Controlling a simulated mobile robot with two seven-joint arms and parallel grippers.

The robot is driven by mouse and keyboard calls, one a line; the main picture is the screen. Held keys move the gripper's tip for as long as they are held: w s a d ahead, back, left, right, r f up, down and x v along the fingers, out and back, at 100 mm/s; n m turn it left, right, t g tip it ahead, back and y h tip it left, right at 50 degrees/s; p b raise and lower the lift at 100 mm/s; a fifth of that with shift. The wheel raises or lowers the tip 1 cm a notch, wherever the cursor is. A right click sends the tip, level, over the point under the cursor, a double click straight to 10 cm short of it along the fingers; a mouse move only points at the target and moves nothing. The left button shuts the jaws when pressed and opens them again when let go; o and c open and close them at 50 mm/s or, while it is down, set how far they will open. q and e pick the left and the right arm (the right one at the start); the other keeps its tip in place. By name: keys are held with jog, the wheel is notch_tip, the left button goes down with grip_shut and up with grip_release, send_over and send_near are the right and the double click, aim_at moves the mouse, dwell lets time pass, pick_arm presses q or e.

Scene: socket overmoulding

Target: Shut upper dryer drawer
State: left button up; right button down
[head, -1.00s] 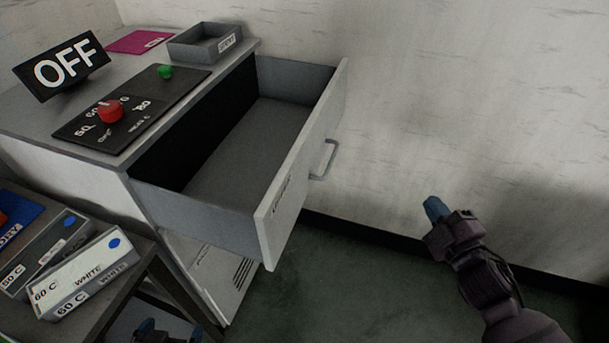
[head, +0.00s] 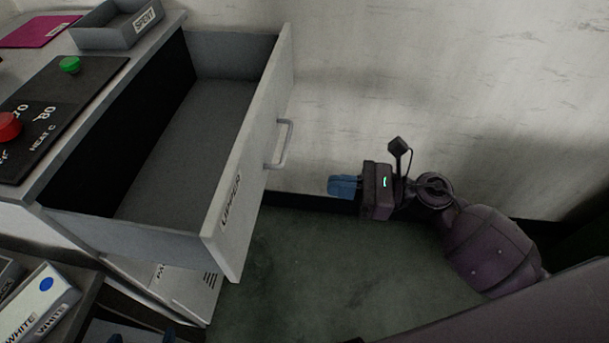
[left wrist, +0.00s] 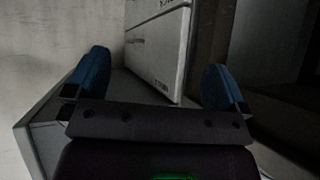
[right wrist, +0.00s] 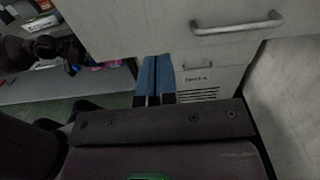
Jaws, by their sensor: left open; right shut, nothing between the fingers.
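The upper dryer drawer (head: 233,205) is pulled far out of the cabinet. Its pale front carries an UPPER label and a grey bar handle (head: 284,144), and its grey inside looks empty. In the right wrist view, the drawer front (right wrist: 150,25) and handle (right wrist: 238,24) fill the top. My right gripper (head: 334,186) is shut and empty, in front of the drawer front and apart from it, its blue fingers pointing left. They also show in the right wrist view (right wrist: 154,72). My left gripper (left wrist: 155,88) is open and empty in its wrist view; in the head view only dark parts show at the bottom left.
The cabinet top holds a control panel (head: 75,100) with red and green knobs, a grey SPENT tray (head: 105,38) and a magenta sheet (head: 35,31). A lower vented drawer front (head: 170,290) sits below. White labelled boxes (head: 40,305) stand bottom left. The floor (head: 310,270) in front is clear.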

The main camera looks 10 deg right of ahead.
aim_at(255, 176)
jog(key=p+x, duration=0.1)
jog(key=x, duration=1.1)
jog(key=shift+r, duration=0.15)
jog(key=shift+w+a, duration=0.3)
jog(key=shift+a, duration=0.3)
